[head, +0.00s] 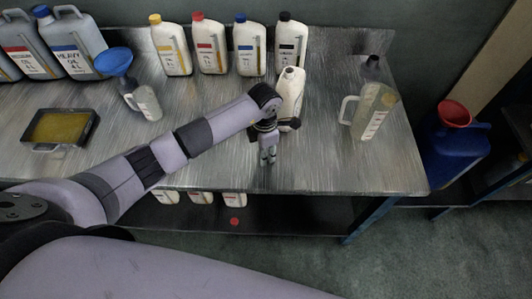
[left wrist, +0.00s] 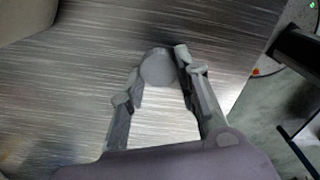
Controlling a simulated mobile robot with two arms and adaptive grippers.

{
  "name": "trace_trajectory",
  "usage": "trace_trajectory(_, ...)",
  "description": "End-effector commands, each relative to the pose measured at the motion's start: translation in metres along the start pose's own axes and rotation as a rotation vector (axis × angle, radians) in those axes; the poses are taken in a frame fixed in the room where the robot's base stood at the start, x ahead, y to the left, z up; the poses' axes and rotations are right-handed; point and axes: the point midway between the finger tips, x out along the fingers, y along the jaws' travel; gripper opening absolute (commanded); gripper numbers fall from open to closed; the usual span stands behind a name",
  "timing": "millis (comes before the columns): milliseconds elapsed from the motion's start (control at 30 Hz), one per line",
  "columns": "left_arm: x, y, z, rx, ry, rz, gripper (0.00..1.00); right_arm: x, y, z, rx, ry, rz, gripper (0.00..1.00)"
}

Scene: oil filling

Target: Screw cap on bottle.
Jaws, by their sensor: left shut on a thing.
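A cream-white bottle (head: 291,88) stands on the metal table, a little tilted in the picture, with no cap seen on its neck. My left gripper (head: 268,157) hangs low over the table in front of the bottle, apart from it. In the left wrist view, my left gripper (left wrist: 158,75) is shut on a round grey cap (left wrist: 157,68), held between the fingertips. In the head view the cap is too small to make out. My right gripper is not in view.
Capped bottles (head: 210,45) stand in a row along the back of the metal table (head: 215,100). A clear measuring jug (head: 372,112) is at right, a blue funnel (head: 113,61) and a tray of yellow liquid (head: 60,127) at left. A red cap (head: 234,221) lies below the table edge.

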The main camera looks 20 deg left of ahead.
Motion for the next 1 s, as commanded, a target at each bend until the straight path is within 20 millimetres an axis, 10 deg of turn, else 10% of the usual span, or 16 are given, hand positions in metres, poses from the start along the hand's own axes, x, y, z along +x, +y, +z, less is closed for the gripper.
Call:
trace_trajectory(367,-0.023,0.001,0.001,0.001,-0.003,0.004,0.22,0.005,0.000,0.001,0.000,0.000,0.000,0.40)
trace_trajectory(1000,-0.183,0.001,0.000,0.000,-0.002,0.004,0.22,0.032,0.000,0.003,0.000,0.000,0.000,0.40)
